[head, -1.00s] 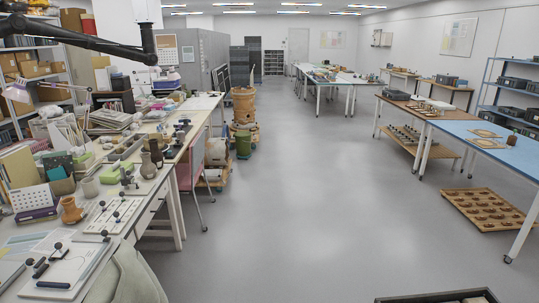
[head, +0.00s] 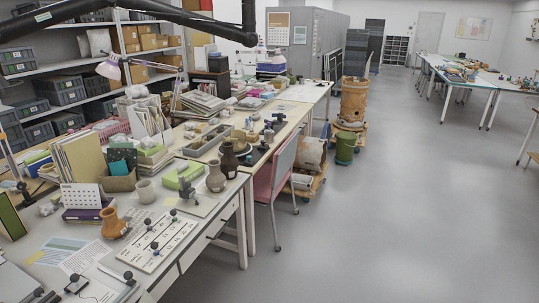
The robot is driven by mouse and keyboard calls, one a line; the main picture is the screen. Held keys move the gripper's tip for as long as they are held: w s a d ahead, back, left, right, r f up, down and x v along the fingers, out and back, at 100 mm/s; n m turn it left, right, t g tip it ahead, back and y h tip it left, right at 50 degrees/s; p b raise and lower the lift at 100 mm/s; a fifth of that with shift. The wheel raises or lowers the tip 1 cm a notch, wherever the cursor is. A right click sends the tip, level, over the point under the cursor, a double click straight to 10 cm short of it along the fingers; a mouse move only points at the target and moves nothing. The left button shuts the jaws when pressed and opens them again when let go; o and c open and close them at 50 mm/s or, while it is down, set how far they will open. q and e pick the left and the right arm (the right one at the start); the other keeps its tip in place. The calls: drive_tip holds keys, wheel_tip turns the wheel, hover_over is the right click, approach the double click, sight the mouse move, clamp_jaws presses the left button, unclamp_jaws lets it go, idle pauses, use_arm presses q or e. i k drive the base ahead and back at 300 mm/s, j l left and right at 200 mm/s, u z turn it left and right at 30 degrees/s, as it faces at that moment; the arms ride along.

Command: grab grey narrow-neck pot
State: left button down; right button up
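A grey-brown narrow-neck pot (head: 216,179) stands upright on the long white bench in the head view. It is close to the bench's right edge. A darker brown narrow-neck pot (head: 229,160) stands just behind it and to its right. An orange-brown narrow-neck pot (head: 113,226) stands nearer, to the left. Neither of my grippers is in view.

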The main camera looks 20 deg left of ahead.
sight(216, 181)
drive_tip(key=i+u, duration=0.25)
drive_tip(key=i, duration=0.15)
drive_tip(key=i+l+u, duration=0.25)
drive_tip(key=i, duration=0.15)
drive_tip(key=i+l+u, duration=0.1)
drive_tip(key=i+u, duration=0.15)
drive_tip(key=i, duration=0.15)
